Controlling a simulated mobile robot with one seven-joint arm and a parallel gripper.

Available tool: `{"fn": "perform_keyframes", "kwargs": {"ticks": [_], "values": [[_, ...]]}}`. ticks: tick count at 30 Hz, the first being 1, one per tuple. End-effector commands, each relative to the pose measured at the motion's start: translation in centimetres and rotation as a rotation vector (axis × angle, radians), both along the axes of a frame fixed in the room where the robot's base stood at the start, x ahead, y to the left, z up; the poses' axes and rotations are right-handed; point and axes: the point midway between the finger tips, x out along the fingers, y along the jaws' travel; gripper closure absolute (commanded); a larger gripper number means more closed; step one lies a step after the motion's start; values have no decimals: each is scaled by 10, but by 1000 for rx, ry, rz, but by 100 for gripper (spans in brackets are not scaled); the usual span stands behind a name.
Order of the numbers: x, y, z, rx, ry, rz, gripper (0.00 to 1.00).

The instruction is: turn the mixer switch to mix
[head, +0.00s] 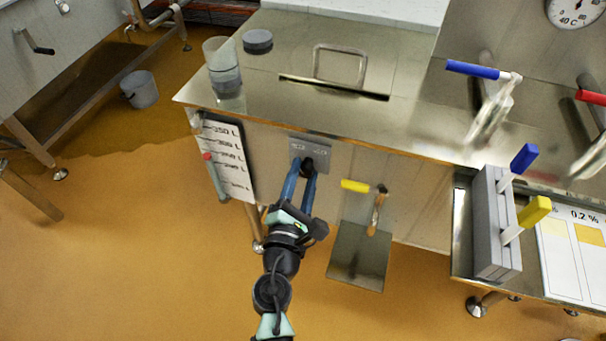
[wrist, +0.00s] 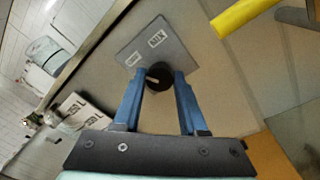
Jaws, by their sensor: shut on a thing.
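The mixer switch is a round black knob (wrist: 158,76) on a grey label plate (wrist: 160,42) on the front panel of the steel vat. In the head view the plate (head: 311,150) is below the vat's front edge, and the knob (head: 308,164) is partly covered by my fingers. My gripper (head: 308,172) reaches up to it with blue fingers. In the wrist view my gripper (wrist: 160,78) has one finger on each side of the knob and is shut on it. A pale pointer line shows on the knob. The plate's two small labels are too small to read.
A yellow-handled valve (head: 356,186) sticks out right of the switch, above a hanging steel plate (head: 360,256). A litre scale board (head: 228,158) hangs to the left. A clear jug (head: 222,66) and dark round lid (head: 258,41) stand on the vat top.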

Motion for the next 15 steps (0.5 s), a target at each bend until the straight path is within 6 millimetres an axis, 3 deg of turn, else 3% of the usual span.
{"fn": "perform_keyframes", "kwargs": {"ticks": [15], "values": [[0, 0, -3, 74, -25, 1, 100]]}}
